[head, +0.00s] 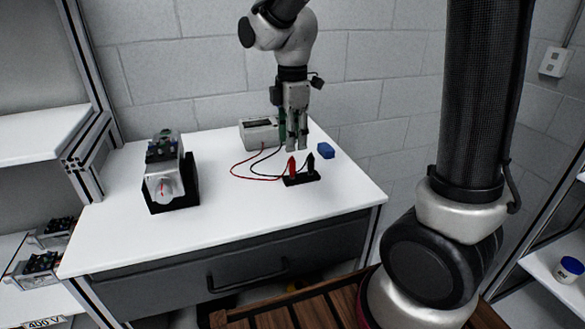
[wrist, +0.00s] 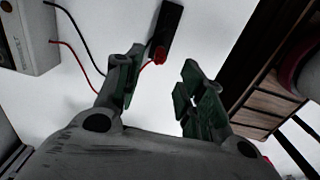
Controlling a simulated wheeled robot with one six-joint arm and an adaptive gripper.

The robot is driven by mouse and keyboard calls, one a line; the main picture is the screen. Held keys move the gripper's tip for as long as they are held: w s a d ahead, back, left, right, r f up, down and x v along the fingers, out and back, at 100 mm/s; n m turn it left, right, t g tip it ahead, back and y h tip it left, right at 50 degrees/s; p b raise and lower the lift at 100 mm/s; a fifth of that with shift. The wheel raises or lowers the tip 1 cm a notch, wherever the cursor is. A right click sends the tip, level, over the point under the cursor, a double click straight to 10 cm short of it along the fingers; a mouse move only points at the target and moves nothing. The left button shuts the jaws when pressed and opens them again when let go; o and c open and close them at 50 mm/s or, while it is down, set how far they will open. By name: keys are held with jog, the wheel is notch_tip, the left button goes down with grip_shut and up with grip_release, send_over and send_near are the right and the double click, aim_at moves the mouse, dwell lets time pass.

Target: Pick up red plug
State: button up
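The red plug (head: 292,167) stands upright in a small black holder (head: 302,180) on the white table, with a black plug (head: 310,161) beside it on the right. My gripper (head: 297,146) points down just above and behind the red plug in the head view. In the wrist view my gripper (wrist: 163,66) is open and empty, its green-padded fingers apart. The red plug (wrist: 159,55) shows beyond the gap between the fingertips, at the end of the black holder (wrist: 166,28). The black plug is not clear there.
A white meter box (head: 259,133) stands behind, with red and black cables running to the plugs. A blue block (head: 325,151) lies right of the holder. A grey servo device on a black base (head: 171,187) stands at left. The table front (head: 245,222) is clear.

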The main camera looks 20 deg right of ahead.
aim_at(292, 161)
notch_tip(292, 161, down, 7)
jog(key=shift+f, duration=0.15)
grip_shut()
